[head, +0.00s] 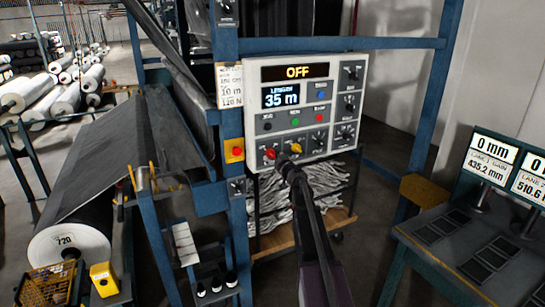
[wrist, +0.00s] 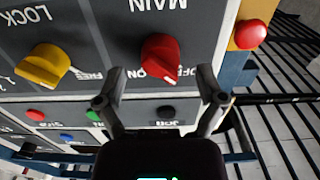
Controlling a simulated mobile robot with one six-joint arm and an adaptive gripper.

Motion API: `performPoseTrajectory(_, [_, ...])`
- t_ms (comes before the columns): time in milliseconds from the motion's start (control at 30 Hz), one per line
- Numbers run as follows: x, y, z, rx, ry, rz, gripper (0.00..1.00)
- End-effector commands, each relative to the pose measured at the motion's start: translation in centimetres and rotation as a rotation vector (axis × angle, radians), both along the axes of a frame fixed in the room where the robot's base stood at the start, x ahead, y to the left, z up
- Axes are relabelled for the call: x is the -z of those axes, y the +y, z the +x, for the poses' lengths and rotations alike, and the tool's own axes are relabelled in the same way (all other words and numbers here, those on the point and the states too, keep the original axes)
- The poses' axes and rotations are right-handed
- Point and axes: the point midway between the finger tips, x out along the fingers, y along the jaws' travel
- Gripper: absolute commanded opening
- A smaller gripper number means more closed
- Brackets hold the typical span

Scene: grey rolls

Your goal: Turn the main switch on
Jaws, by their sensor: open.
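The main switch is a red rotary knob (wrist: 160,55) on a dark panel under an upside-down MAIN label in the wrist view. A white mark shows on its edge, near the partly hidden ON and OFF lettering. In the head view the red knob (head: 270,153) sits at the lower left of the control box (head: 252,110), whose top display (head: 297,71) reads OFF. My gripper (wrist: 160,84) is open, its two fingers apart on either side of the knob's near end; contact cannot be told. In the head view my gripper (head: 284,163) is just below the knob.
A yellow LOCK knob (wrist: 42,65) is beside the red one. A red button (wrist: 250,34) is on a yellow box across the panel edge. A blue post (head: 232,190) stands left of the control box.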

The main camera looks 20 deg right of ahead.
Motion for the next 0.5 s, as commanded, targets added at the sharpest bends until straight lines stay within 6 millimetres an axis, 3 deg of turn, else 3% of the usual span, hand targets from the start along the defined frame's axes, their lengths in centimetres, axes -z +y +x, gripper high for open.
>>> performPoseTrajectory(200, [0.0,0.1,1.6,-0.001,0.0,0.0,0.89])
performPoseTrajectory(500, [0.0,0.2,1.7,-0.001,0.0,0.0,0.89])
